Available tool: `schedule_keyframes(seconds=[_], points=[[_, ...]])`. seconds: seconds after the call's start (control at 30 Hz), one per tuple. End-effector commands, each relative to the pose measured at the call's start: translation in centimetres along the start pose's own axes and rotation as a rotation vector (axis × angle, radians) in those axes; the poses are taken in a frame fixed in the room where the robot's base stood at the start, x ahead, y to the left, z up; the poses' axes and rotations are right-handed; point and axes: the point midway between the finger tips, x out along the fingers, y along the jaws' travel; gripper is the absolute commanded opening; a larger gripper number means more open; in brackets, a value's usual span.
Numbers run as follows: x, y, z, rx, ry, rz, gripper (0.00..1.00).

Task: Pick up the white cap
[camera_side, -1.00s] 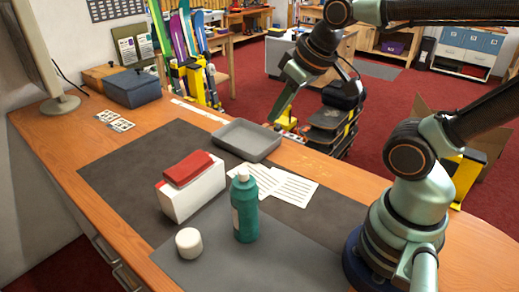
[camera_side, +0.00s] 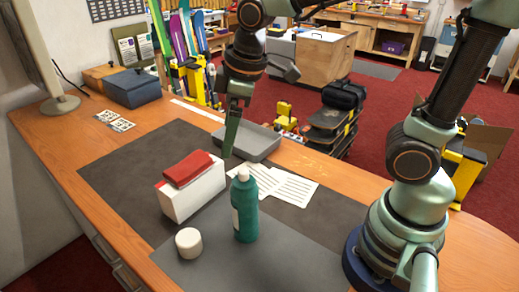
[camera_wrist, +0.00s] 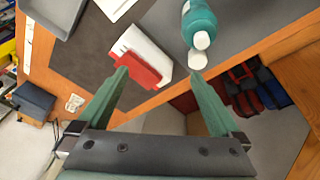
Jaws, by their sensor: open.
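The white cap (camera_side: 189,243) is a short round cylinder standing on the grey mat near the front of the bench, left of a teal bottle (camera_side: 245,207). In the wrist view the white cap (camera_wrist: 197,61) shows close to the right fingertip, just below the bottle's own white top. My gripper (camera_side: 228,152) points down, well above the bench, behind the red-topped white box in the side view. In the wrist view my gripper (camera_wrist: 158,73) has its two green fingers wide apart with nothing between them.
The teal bottle is a tall obstacle right of the cap. A grey tray (camera_side: 262,145) and paper sheets (camera_side: 292,188) lie further back. The mat left of the box is clear.

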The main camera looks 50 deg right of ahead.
Motion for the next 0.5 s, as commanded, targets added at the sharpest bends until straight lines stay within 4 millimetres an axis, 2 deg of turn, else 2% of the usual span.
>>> schedule_keyframes(seconds=[0.03,0.2,0.33,0.5], points=[[1.1,-1.0,-1.2,-0.093,-0.027,-0.025,1.0],[4.5,-4.1,-4.4,-0.395,-0.094,-0.097,1.0],[7.2,-6.8,-6.2,-0.608,-0.135,-0.151,1.0],[9.9,-9.5,-7.3,-0.798,-0.168,-0.201,1.0]])
